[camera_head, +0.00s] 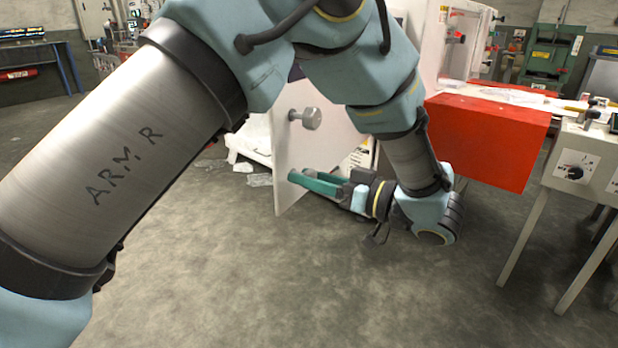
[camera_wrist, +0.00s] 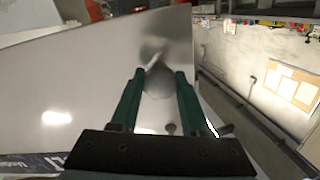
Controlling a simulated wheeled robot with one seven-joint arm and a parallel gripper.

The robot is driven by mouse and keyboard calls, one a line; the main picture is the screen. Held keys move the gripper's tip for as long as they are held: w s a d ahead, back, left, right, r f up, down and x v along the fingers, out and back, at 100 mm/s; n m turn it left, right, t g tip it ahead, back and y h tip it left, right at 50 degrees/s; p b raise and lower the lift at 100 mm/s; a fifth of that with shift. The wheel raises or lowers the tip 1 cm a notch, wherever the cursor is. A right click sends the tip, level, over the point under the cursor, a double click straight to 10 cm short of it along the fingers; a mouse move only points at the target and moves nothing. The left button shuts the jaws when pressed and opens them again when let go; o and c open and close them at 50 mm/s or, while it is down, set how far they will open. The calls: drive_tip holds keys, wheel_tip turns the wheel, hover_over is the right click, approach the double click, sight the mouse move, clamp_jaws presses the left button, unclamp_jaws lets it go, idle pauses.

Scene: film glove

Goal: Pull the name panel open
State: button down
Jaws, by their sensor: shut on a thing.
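The pale panel (camera_head: 285,150) stands upright beside a white housing, its narrow edge towards the head camera. It fills the left of the wrist view (camera_wrist: 70,85) as a shiny sheet. A round metal knob (camera_head: 312,118) sticks out from its face. My gripper (camera_head: 305,181) reaches in from the right, its green fingers at the panel's lower part. In the wrist view, the fingers (camera_wrist: 160,72) are on both sides of a round metal knob (camera_wrist: 157,85) and shut on it. The fingers hide their grip in the head view, so I cannot tell whether both views show the same knob.
A red box-like block (camera_head: 488,138) is right of my forearm, by a grey control box (camera_head: 585,165) on thin legs. A white machine (camera_head: 440,40) and a green machine (camera_head: 548,55) stand behind. The grey floor (camera_head: 290,290) in front is clear.

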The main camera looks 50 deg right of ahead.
drive_tip(key=shift+c, duration=1.9)
unclamp_jaws()
drive_tip(key=v, duration=1)
drive_tip(key=shift+s, duration=0.35)
